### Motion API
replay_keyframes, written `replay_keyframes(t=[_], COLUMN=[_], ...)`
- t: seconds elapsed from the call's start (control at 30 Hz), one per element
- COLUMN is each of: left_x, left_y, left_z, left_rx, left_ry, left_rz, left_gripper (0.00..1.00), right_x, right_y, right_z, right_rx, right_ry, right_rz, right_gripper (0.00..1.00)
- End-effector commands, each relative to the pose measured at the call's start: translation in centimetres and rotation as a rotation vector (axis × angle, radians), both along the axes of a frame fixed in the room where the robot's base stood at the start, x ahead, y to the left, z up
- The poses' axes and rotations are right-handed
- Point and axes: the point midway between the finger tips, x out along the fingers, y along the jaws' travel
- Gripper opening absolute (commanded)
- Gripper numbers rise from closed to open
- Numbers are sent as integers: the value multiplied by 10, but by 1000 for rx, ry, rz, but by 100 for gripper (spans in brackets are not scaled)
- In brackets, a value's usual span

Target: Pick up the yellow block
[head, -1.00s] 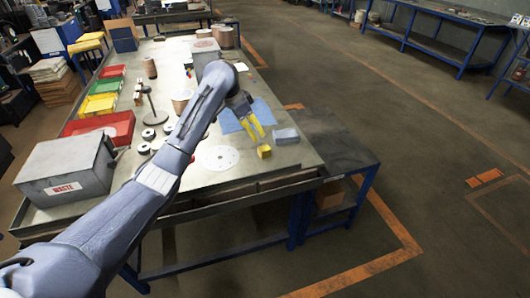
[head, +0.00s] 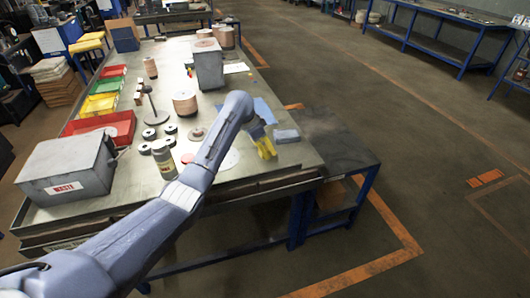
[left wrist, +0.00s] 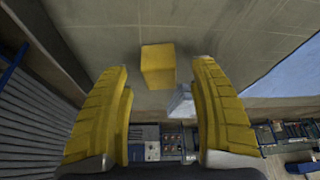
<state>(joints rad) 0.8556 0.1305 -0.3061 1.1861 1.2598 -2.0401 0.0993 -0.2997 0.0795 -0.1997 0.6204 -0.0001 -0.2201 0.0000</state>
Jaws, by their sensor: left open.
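The yellow block (left wrist: 158,67) sits on the table top in the left wrist view, ahead of my left gripper and centred between its fingers. My left gripper (head: 264,146) is open, with two yellow fingers pointing down near the table's front right corner. In the left wrist view the fingers of the left gripper (left wrist: 160,110) stand wide apart on either side, with a gap to the block. In the head view the block is hard to tell apart from the same-coloured fingers. My right gripper is not in view.
A grey block (head: 286,135) lies just right of the gripper. A blue sheet (head: 264,110) lies behind it. A grey waste box (head: 68,168), a red bin (head: 104,126) and several discs stand to the left. A grey box (head: 208,67) stands farther back.

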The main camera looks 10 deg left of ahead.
Motion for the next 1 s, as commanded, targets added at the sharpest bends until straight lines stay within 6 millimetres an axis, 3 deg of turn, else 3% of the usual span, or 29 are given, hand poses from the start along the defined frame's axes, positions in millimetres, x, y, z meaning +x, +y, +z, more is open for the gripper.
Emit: replay_keyframes(t=[0.17,0.47,0.87,1.0], left_x=[3,3,3,3], left_y=[-3,-4,-4,-4], left_z=[-11,-12,-12,-11], left_rx=[0,0,0,0], left_ry=[0,0,0,0], left_rz=[0,-1,0,0], left_gripper=[62,61,15,14], right_x=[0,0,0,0], right_y=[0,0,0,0], right_z=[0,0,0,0], right_rx=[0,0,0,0], right_ry=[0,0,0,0], right_rz=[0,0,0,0], right_gripper=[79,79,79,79])
